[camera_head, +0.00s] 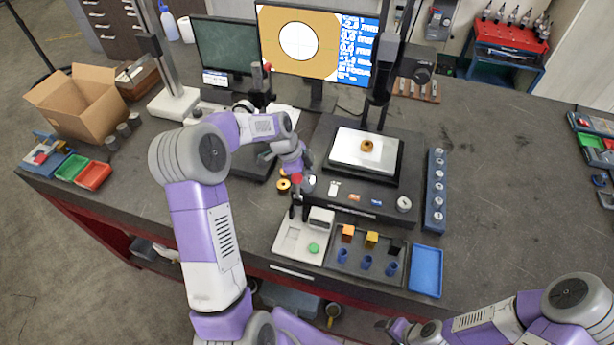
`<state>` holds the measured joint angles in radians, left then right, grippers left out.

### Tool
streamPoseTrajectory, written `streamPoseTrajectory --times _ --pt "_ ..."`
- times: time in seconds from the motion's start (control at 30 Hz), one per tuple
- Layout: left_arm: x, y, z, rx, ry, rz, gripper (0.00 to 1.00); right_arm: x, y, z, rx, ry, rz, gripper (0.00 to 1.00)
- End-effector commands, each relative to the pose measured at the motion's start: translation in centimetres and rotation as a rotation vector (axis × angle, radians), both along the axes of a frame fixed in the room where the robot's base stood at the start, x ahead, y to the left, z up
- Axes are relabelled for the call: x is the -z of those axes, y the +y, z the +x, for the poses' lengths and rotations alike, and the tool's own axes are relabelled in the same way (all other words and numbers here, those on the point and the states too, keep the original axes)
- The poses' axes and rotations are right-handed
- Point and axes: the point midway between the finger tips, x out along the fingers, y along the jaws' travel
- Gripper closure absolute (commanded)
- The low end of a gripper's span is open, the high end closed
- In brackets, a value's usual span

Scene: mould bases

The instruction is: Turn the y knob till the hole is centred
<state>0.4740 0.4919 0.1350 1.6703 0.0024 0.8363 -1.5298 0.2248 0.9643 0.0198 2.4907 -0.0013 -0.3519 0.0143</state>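The monitor (270,65) shows the hole as a white disc (299,42) on orange, close to the middle of the picture area. Text beside it is too small to read. The measuring stage (350,150) carries a brass ring part (367,146) under the dark column. A round silver knob (403,203) is at its front right; another small round knob (309,182) is at its left, partly hidden by my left arm. I cannot tell which is the y knob. My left gripper (299,210) points down beside the left knob, fingers apart and empty. My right gripper (390,328) is low, its fingers unclear.
A cardboard box (80,105) stands left. The table's right side is mostly clear.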

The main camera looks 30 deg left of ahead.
Motion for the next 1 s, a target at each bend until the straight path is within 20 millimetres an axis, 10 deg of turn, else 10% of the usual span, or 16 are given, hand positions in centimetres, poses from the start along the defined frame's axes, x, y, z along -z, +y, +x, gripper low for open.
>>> streamPoseTrajectory --times 0.27,1.0 --pt "0.0 0.0 0.0 0.000 0.000 0.000 0.89 0.0 0.0 0.0 0.000 0.000 0.000 0.33" --pt "0.0 -0.1 -0.2 -0.342 -0.001 0.000 0.89 3.2 0.0 0.0 0.000 0.000 0.000 0.33"
